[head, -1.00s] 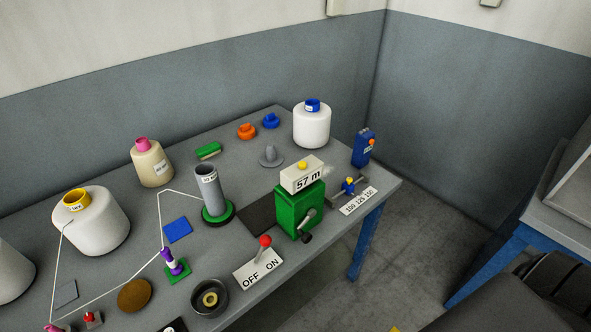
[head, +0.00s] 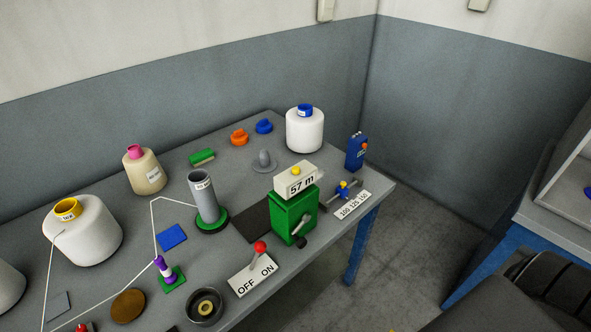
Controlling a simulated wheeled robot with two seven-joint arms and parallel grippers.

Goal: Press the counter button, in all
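The counter (head: 300,184) is a cream box marked "57 m" on top of a green crank box (head: 292,216) near the table's right end. A yellow button (head: 296,170) sits on the counter's top. The green box has a grey crank handle with a dark knob on its front right side. Neither of my grippers can be made out in the head view.
A red-knobbed OFF/ON lever (head: 260,248) stands in front of the green box. A grey tube on a green-based spindle (head: 205,198) stands to its left. A blue device (head: 356,152) and a "100 125 150" scale (head: 352,204) are to its right. White thread runs across the left.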

